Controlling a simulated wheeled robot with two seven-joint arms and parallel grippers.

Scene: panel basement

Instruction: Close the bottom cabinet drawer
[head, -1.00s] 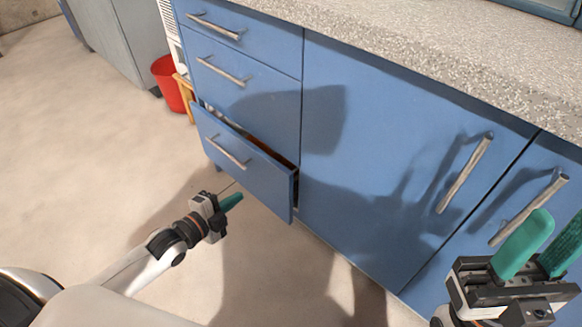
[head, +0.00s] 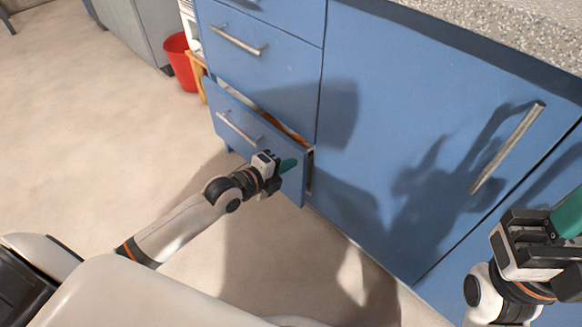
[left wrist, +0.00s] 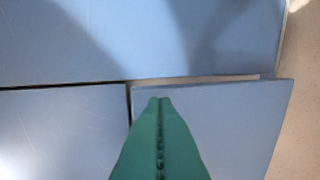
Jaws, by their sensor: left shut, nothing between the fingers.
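The bottom cabinet drawer (head: 228,118) is the lowest of the stacked blue drawers in the head view. It stands partly open, with a narrow gap along its top edge and right side. My left gripper (head: 289,165) is shut and empty, with its green fingertips at the right part of the drawer front. In the left wrist view the shut fingers (left wrist: 160,105) point at the drawer front (left wrist: 235,115); I cannot tell whether they touch it. My right gripper (head: 572,212) is at the right edge, its fingers cut off by the frame.
The closed drawer above (head: 275,62) and a tall blue cabinet door (head: 420,130) with a bar handle stand beside it. A red bucket (head: 180,62) is on the floor at the left. The pale floor (head: 90,130) at the left is clear.

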